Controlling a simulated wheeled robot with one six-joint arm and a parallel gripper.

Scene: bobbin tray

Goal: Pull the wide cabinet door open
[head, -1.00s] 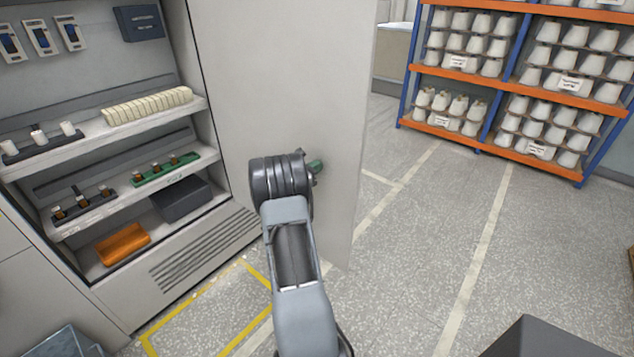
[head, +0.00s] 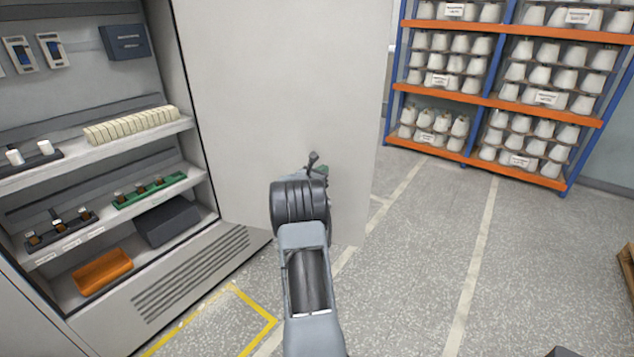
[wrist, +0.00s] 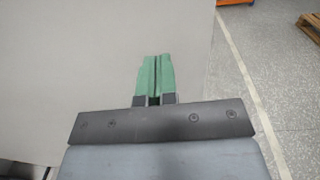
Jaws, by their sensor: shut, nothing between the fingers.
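The wide cabinet door (head: 280,90) is a plain light grey panel and stands swung open to the right of the cabinet (head: 240,242). The cabinet's shelves are exposed. My gripper (head: 322,170) is in front of the door panel, toward its free edge, largely hidden behind my own wrist in the head view. In the wrist view its green fingers (wrist: 154,62) are closed together, with nothing between them, and point at the blank door (wrist: 70,60). I cannot tell whether the fingertips touch the panel. No door handle is clearly visible.
Cabinet shelves hold a cream row of bobbins (head: 130,125), a green rack (head: 150,190) and an orange tray (head: 103,272). A blue and orange rack (head: 480,98) of white cones stands at the back right. Yellow tape (head: 258,302) marks the floor. Open floor lies right of the door.

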